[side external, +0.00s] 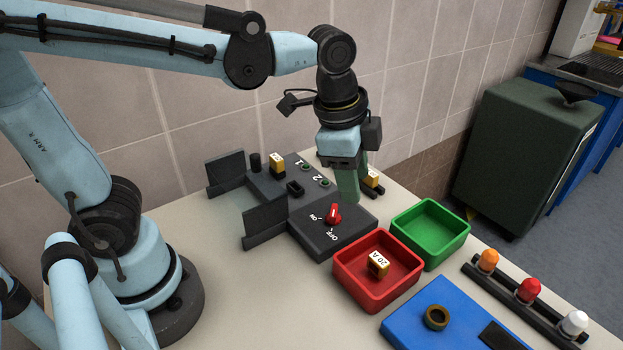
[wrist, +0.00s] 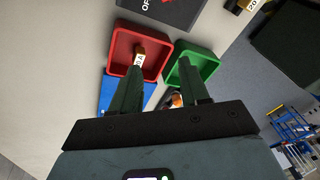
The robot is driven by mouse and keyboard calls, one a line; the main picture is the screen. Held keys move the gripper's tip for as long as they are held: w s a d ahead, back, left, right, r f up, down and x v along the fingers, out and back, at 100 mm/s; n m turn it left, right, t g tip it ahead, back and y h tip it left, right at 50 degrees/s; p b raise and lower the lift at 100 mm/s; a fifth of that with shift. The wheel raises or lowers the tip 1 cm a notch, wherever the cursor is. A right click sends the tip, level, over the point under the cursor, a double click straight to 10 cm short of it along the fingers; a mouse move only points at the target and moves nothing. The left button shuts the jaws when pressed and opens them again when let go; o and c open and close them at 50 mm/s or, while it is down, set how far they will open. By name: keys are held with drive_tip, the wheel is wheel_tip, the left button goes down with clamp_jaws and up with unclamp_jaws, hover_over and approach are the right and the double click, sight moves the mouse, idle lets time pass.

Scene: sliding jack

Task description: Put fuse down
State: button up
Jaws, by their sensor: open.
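A yellow fuse marked 20 A (side external: 378,263) lies inside the red tray (side external: 345,283); in the wrist view the fuse (wrist: 139,56) shows partly behind one finger. My gripper (side external: 347,198) has green fingers pointing down, beside the black switch box (side external: 330,238) and behind the trays. In the wrist view the fingers of my gripper (wrist: 160,68) are spread apart with nothing between them. A second yellow fuse (side external: 277,163) stands upright in the grey panel (side external: 262,182). Another yellow fuse (side external: 373,178) is partly hidden behind my gripper, on a black rack.
An empty green tray (side external: 430,234) adjoins the red one. A blue box with a brass ring (side external: 436,317) is in front. A black rail holds orange, red and white lamps (side external: 529,290) at the right. The red switch knob (side external: 333,213) sticks up near my fingers.

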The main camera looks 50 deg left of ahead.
drive_tip(key=s+a+f+n+t, duration=0.2)
drive_tip(key=s+a+n+t, duration=0.1)
drive_tip(key=a+n, duration=0.6)
drive_tip(key=shift+s+a+n+t+y, duration=0.25)
drive_tip(key=shift+n+t+y, duration=0.15)
drive_tip(key=shift+n+t, duration=0.6)
